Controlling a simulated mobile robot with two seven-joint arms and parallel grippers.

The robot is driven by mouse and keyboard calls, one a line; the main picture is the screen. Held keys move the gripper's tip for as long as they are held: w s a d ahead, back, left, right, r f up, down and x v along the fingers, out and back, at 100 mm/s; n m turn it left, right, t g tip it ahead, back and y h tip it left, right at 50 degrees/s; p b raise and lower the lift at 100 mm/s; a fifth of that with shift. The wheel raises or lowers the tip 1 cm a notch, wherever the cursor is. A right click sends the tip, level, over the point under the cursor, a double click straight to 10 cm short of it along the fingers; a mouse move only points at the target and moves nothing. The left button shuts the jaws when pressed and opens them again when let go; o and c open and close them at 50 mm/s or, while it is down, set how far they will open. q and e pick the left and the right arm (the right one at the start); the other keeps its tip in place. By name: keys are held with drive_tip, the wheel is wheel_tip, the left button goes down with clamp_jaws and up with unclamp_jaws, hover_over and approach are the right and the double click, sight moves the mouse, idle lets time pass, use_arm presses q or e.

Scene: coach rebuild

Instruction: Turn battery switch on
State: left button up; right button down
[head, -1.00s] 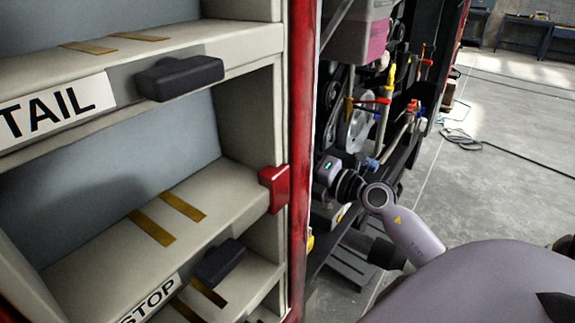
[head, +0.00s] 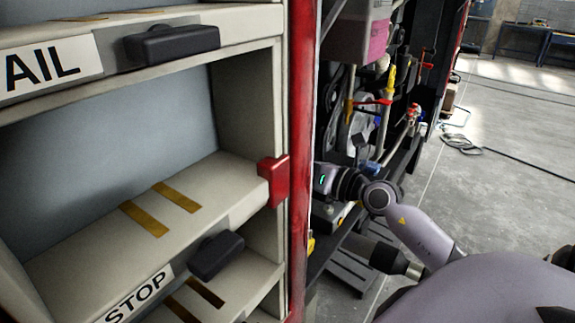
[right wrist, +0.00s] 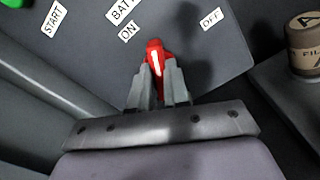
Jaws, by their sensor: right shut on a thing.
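The battery switch (right wrist: 155,55) is a red handle with a white stripe on a dark panel in the right wrist view. My right gripper (right wrist: 157,76) is shut on it, one grey finger on each side. The ON label (right wrist: 128,31) is up and left of the handle and the OFF label (right wrist: 211,18) up and right. The handle points up the picture, between the two labels, with a slight lean to the left. In the head view my right arm reaches into the machinery bay, and the red post hides the fingertips and switch. My left gripper is not in view.
A START label (right wrist: 53,19) and a green part (right wrist: 14,3) lie left on the panel. A brown canister (right wrist: 305,45) stands at the right. In the head view, a red post (head: 301,130) separates the bay from cream shelves (head: 150,215). Open floor (head: 510,190) lies right.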

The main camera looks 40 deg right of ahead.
drive_tip(key=n+b, duration=0.1)
drive_tip(key=n, duration=0.1)
drive_tip(key=shift+f+n, duration=0.1)
drive_tip(key=shift+n, duration=0.3)
drive_tip(key=n+b, duration=0.1)
drive_tip(key=n, duration=0.2)
drive_tip(key=c, duration=0.9)
unclamp_jaws()
